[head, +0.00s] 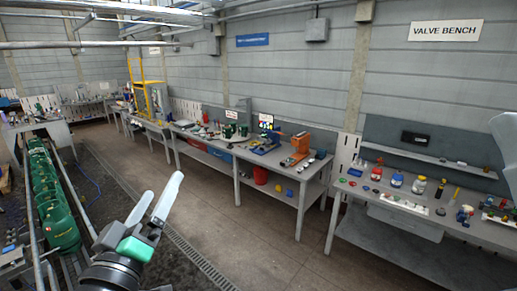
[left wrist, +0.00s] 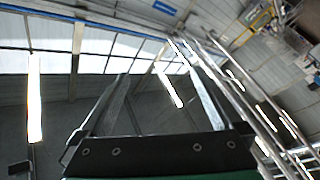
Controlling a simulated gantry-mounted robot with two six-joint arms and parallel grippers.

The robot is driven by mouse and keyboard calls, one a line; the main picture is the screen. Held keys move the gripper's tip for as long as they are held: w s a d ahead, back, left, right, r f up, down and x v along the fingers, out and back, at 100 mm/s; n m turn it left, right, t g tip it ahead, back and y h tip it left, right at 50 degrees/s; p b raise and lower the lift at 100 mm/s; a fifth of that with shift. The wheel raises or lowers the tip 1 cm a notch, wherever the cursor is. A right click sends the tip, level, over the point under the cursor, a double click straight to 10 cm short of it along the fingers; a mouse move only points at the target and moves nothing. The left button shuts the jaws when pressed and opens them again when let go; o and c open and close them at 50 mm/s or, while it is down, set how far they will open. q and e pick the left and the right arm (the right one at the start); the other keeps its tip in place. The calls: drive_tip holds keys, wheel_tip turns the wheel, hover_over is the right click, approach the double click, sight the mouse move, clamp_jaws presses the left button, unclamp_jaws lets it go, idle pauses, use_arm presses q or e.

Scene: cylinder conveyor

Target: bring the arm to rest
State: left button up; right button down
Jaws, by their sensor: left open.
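My left gripper (head: 163,184) is in the lower left-middle of the head view, raised above the floor. Its two pale fingers point up and stand apart with nothing between them. In the left wrist view the open fingers (left wrist: 158,85) also frame an empty gap, with the roof and its bright lights behind. No gripper touches anything. A pale rounded shape (head: 505,145) cuts into the right edge of the head view; I cannot tell which part it is. My right gripper cannot be made out.
A long workbench (head: 250,158) with tools runs along the wall. The valve bench (head: 400,207) with small parts is at right. The floor (head: 240,222) between is clear.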

use_arm(q)
drive_tip(key=s+r+m+t+h, duration=0.1)
drive_tip(key=s+r+m+t, duration=0.5)
drive_tip(key=s+r, duration=1)
drive_tip(key=shift+s+r+m+t, duration=0.35)
drive_tip(key=shift+s+m, duration=0.45)
drive_tip(key=shift+s, duration=0.45)
drive_tip(key=shift+d, duration=0.1)
